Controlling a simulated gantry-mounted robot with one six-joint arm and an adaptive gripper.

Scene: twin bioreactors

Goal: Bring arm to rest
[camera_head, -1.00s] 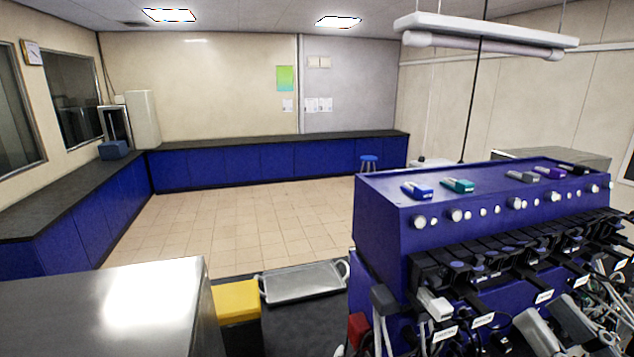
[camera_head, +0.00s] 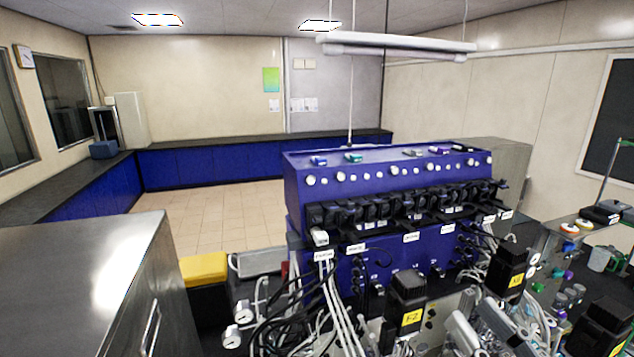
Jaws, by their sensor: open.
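No part of my arm or my gripper shows in the head camera view, so its pose cannot be seen. The twin bioreactor equipment fills the lower right. Its blue control cabinet (camera_head: 365,187) has a row of white knobs and a row of black pump heads along its front. Black motor units with yellow labels (camera_head: 407,300) stand in front of it, among many cables and tubes.
A shiny metal cabinet (camera_head: 85,275) stands at the lower left. A yellow box (camera_head: 204,268) and a metal tray (camera_head: 262,262) lie between it and the bioreactors. Blue-fronted benches (camera_head: 215,165) line the back and left walls. Tiled floor (camera_head: 215,205) is free in the middle.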

